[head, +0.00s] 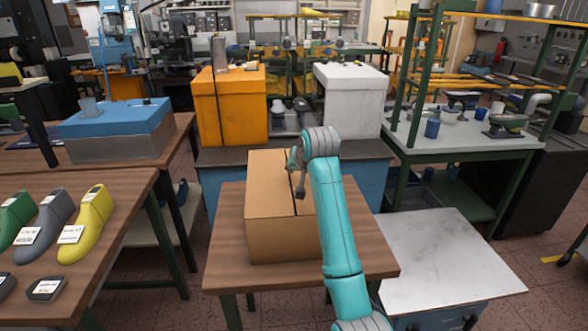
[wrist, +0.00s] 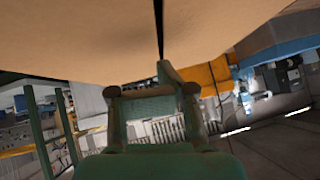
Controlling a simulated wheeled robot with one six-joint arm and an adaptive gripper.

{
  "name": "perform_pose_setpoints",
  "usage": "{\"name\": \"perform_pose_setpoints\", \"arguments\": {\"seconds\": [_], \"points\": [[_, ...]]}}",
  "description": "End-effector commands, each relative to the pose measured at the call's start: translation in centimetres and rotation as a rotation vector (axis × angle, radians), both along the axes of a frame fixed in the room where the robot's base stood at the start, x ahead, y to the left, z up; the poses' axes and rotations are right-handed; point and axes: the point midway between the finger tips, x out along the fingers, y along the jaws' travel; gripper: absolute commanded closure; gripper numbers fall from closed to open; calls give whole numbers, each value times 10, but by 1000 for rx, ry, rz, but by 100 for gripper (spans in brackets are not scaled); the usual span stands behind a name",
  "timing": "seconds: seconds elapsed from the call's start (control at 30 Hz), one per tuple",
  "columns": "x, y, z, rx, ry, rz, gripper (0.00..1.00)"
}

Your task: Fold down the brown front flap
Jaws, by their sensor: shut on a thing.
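A brown cardboard box (head: 285,240) stands on a small wooden table in the head view. Its top shows brown flap panels (head: 265,190) lying about flat, with a dark seam between them. My gripper (head: 300,192) is at the top of the box, at the seam. In the wrist view the brown cardboard (wrist: 90,35) fills the upper part, with the dark seam running down to my gripper (wrist: 163,72). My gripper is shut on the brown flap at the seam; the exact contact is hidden. My arm covers the right part of the box.
The wooden table (head: 225,262) has bare room around the box. A white-topped cabinet (head: 450,260) stands at the right. Colored shoe lasts (head: 88,225) stand on a bench at the left. An orange box (head: 230,105) and a white box (head: 350,100) stand behind.

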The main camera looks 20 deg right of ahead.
Motion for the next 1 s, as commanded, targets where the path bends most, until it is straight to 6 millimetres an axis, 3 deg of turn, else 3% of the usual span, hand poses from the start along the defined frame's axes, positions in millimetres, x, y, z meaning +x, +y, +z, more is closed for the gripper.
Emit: {"name": "perform_pose_setpoints", "arguments": {"seconds": [0.57,0.87,1.0], "points": [[1,0,19,0,-1,0,100],[11,0,59,0,-3,1,100],[-10,6,76,-1,-4,2,100]]}}
